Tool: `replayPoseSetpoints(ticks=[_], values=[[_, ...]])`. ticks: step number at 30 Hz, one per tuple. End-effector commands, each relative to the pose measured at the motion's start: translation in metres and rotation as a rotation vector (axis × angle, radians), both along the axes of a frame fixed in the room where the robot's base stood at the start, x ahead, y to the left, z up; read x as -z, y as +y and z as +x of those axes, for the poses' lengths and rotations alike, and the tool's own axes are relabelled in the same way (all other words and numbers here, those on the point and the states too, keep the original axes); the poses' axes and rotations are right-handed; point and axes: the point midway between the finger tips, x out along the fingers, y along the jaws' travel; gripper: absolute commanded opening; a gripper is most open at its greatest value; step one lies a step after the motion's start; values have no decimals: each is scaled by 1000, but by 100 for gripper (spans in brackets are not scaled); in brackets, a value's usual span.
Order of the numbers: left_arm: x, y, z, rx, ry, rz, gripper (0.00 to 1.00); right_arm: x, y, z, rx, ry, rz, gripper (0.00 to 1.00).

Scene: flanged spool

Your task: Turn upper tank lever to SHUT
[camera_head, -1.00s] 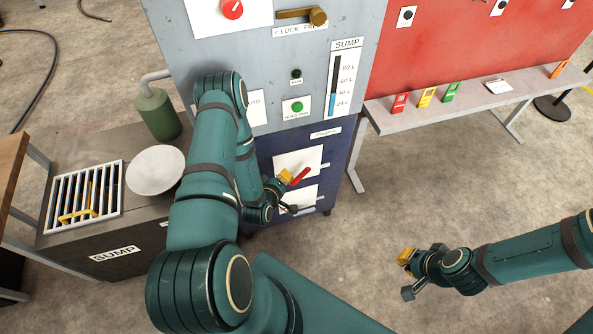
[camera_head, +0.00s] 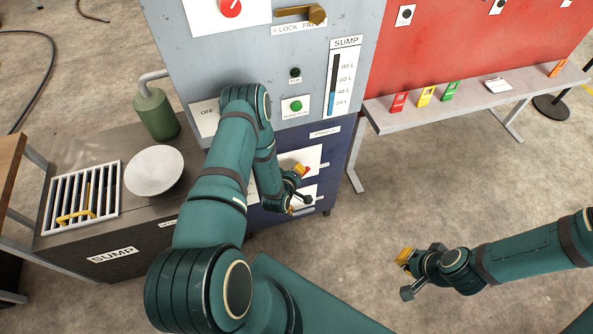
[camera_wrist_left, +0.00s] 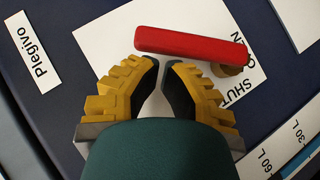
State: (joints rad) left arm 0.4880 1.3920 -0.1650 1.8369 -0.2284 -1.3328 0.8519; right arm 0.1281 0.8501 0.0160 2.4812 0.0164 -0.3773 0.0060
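The red lever (camera_wrist_left: 190,45) lies across the upper white plate (camera_wrist_left: 110,40) in the left wrist view, with a brown pivot under its right end. "SHUT" is printed near the pivot; another label is partly hidden by the lever. In the head view only a bit of the red lever (camera_head: 307,169) shows beside my left gripper (camera_head: 297,178). My left gripper (camera_wrist_left: 164,75) has a narrow gap between its fingertips, which are just short of the lever with nothing between them. My right gripper (camera_head: 405,261) hangs empty over the floor; its finger gap is unclear.
The blue panel (camera_head: 335,150) carries the plate, with a second plate below it. My left arm hides part of the cabinet. A grey bench (camera_head: 385,118) with coloured tags stands right. The sump table (camera_head: 60,238) with a grate and a dish stands left.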

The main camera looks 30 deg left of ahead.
Motion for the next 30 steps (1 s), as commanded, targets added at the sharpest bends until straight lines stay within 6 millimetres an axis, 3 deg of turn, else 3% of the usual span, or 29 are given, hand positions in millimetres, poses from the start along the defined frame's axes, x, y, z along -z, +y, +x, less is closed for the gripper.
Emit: replayPoseSetpoints(ticks=[20,30], values=[[2,-6,7,0,79,68,0,4,0,0,0,1,0,0],[11,-19,21,3,224,192,0,13,1,-3,-5,7,1,0]])
